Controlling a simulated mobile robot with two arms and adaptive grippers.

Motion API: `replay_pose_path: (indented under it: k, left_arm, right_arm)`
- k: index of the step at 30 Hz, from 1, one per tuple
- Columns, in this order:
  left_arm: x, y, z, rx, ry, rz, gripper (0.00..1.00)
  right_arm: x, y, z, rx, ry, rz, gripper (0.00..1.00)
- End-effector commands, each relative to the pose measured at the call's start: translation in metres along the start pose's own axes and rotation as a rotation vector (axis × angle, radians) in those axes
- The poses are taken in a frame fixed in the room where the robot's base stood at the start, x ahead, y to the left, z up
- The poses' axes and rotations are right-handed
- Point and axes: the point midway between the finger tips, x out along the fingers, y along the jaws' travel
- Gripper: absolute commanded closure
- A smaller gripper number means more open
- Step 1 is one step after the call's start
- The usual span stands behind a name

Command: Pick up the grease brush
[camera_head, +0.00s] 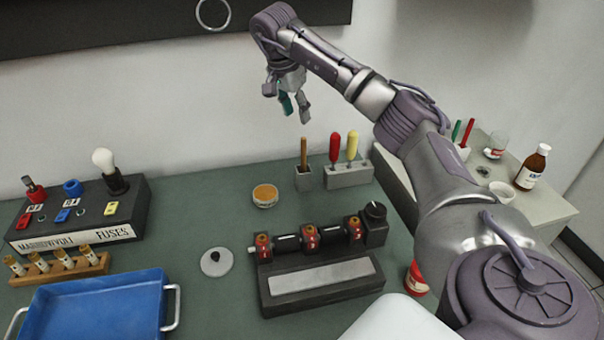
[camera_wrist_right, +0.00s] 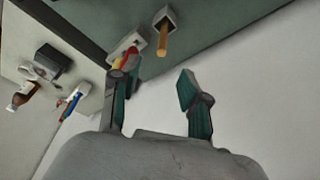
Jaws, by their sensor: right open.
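A wooden handle (camera_head: 304,152), which looks like the grease brush, stands upright in a small grey holder (camera_head: 303,181) at the back of the green bench. Its lower end is hidden in the holder. The handle (camera_wrist_right: 162,42) and holder (camera_wrist_right: 165,17) also show at the top of the right wrist view. My right gripper (camera_head: 287,102) is open and empty, high above and slightly left of the handle, near the wall. Its two fingers stand apart in the wrist view (camera_wrist_right: 158,95). My left gripper is not in view.
A grey block (camera_head: 348,174) with red and yellow handles stands close right of the holder. A round tin (camera_head: 265,194) lies front left. A black fuse device (camera_head: 320,285), a blue tray (camera_head: 95,310) and a fuse box (camera_head: 80,215) occupy the front and left. The wall is close behind.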

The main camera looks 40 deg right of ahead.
Motion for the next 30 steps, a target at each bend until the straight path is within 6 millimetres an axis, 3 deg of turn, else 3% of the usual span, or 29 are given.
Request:
replay_pose_path:
  k: [2, 13, 23, 30]
  left_arm:
    - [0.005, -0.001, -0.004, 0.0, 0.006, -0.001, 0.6]
    - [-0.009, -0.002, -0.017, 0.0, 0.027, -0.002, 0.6]
    - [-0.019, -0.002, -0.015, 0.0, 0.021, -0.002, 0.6]
    - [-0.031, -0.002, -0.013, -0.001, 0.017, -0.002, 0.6]
  right_arm:
    - [0.01, 0.0, 0.002, 0.0, 0.0, 0.001, 0.54]
    - [0.073, 0.001, 0.001, 0.0, -0.001, 0.005, 0.54]
    - [0.101, -0.002, 0.0, 0.0, -0.001, 0.003, 0.54]
    - [0.136, -0.004, -0.001, 0.0, -0.001, 0.002, 0.54]
